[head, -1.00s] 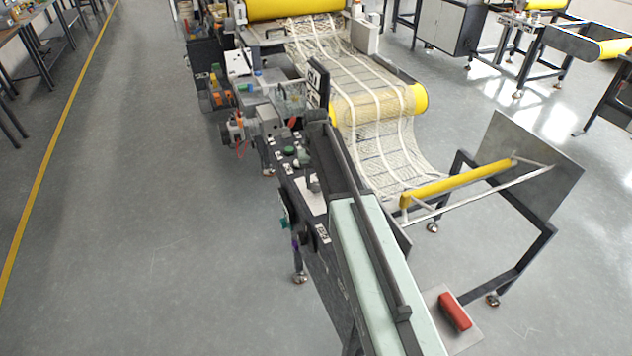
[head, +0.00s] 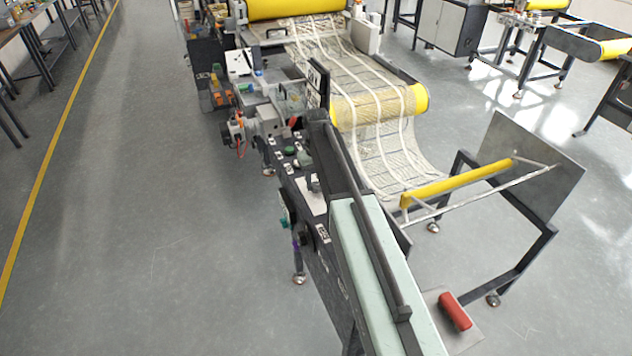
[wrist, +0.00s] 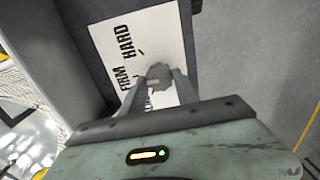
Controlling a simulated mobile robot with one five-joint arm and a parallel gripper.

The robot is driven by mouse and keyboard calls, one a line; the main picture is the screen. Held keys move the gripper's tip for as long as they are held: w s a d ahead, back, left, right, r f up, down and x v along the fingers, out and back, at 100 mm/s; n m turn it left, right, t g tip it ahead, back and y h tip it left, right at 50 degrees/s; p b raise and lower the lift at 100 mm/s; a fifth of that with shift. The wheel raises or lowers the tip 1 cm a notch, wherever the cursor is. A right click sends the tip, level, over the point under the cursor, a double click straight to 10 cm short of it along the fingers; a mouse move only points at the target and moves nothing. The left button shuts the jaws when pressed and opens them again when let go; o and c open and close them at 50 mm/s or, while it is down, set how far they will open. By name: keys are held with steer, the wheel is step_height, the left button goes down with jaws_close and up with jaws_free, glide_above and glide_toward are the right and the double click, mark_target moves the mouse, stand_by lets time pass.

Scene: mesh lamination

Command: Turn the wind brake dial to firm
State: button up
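The wind brake dial (wrist: 159,75) is a small grey round knob on a white label plate (wrist: 150,38) in the wrist view. The words FIRM and HARD are printed along the plate's left side, with HARD farther up. More lettering below FIRM is partly hidden behind my left finger. My gripper (wrist: 161,82) has one finger on each side of the knob, and the fingertips appear to touch it. A pale mark shows on the knob's lower left, but I cannot tell for sure which word it points to. In the head view my pale green arm covers part of the machine.
The machine's dark control rail (head: 290,167) carries several buttons and small labels. Netting (head: 375,130) runs over yellow rollers behind it. A red pedal (head: 455,311) lies on the floor at the lower right. Open grey floor lies left of the machine.

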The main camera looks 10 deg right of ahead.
mark_target(316, 184)
steer(key=o, duration=0.4)
steer(key=shift+c, duration=0.2)
steer(key=shift+r, duration=0.1)
step_height(316, 184, up, 8)
steer(key=p, duration=0.8)
steer(key=shift+f, duration=0.2)
